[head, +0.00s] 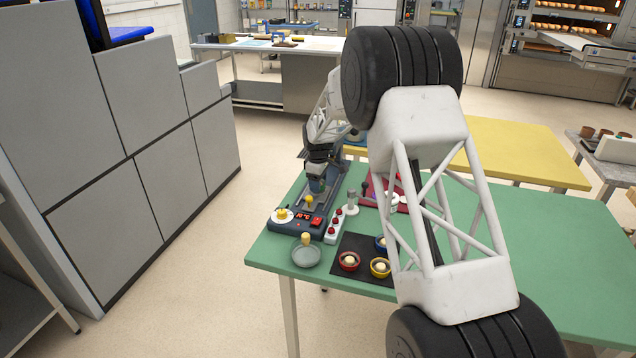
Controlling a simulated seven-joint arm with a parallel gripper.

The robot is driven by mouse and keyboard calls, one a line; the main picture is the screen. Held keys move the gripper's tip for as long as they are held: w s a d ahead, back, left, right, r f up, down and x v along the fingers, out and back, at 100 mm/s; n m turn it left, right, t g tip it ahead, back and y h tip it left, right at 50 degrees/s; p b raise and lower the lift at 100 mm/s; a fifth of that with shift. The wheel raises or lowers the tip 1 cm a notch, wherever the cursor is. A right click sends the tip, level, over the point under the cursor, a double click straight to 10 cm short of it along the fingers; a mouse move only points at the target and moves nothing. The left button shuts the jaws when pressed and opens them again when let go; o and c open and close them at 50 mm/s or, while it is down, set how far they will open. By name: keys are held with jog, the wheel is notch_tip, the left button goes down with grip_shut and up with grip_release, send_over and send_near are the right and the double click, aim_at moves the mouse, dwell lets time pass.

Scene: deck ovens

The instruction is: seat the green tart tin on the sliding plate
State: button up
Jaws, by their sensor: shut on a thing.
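My gripper (317,178) points down over the dark blue device (292,228) at the left end of the green table. It is shut on a small greenish thing (317,186), which looks like the green tart tin; the fingers hide most of it. A grey plate-like part with a yellow knob (309,201) lies on the device just below and in front of the gripper. It may be the sliding plate. I cannot tell whether the tin touches it.
Red (349,262), yellow (380,269) and blue (380,243) tins stand on a black mat (348,243). A grey-green dish (306,257) sits at the table's front edge. A white strip with red buttons (334,226) stands beside the device. My arm hides the table's middle.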

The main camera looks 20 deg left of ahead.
jog(key=shift+f, duration=0.55)
dwell(0.4)
jog(key=o, duration=0.6)
jog(key=shift+o, duration=0.2)
jog(key=shift+r, duration=0.1)
notch_tip(320, 180, up, 11)
dwell(1.2)
dwell(0.4)
dwell(0.4)
